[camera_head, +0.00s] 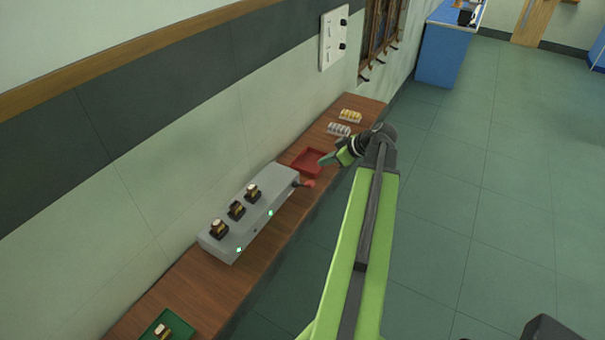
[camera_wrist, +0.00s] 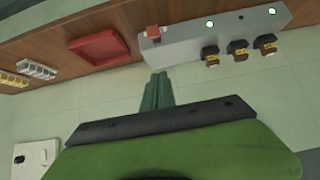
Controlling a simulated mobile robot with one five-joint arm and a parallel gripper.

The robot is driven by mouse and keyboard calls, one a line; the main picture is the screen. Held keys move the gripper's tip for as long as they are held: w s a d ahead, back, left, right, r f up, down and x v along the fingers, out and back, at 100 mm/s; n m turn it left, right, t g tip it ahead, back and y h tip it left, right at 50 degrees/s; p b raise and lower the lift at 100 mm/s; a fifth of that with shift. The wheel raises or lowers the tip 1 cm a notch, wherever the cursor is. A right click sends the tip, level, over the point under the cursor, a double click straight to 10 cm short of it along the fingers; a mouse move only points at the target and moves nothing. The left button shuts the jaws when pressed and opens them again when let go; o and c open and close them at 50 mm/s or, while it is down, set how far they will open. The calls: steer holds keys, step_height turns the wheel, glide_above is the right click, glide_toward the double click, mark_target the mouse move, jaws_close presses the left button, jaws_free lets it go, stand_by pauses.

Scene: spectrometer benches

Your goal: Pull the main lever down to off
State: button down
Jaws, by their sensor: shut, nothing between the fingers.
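A grey box (camera_head: 248,215) sits on the wooden bench. A lever with a red handle (camera_head: 308,183) sticks out from its far right end. In the wrist view the red handle (camera_wrist: 152,31) is at the left end of the grey box (camera_wrist: 222,42). My gripper (camera_head: 325,161) is shut and empty, above the bench near the lever and apart from it. In the wrist view its green fingers (camera_wrist: 158,88) are together and point toward the lever end of the box. I cannot tell the exact height gap.
Three dark holders with gold-coloured parts (camera_head: 236,210) stand on the box, and two green lights (camera_head: 270,212) glow on its front. A red tray (camera_head: 307,162) lies just beyond the lever. White and yellow parts (camera_head: 350,116) are farther back. A green tray (camera_head: 170,325) is nearer.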

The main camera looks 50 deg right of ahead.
steer(key=b, duration=0.7)
glide_above(311, 183)
steer(key=w, duration=0.2)
steer(key=f, duration=0.7)
steer(key=shift+s, duration=0.25)
steer(key=f+b, duration=0.1)
steer(key=s+f+b, duration=0.1)
steer(key=f+b, duration=0.1)
steer(key=shift+d+f, duration=0.15)
steer(key=shift+f, duration=0.1)
steer(key=shift+s+b, duration=0.2)
steer(key=shift+b, duration=0.15)
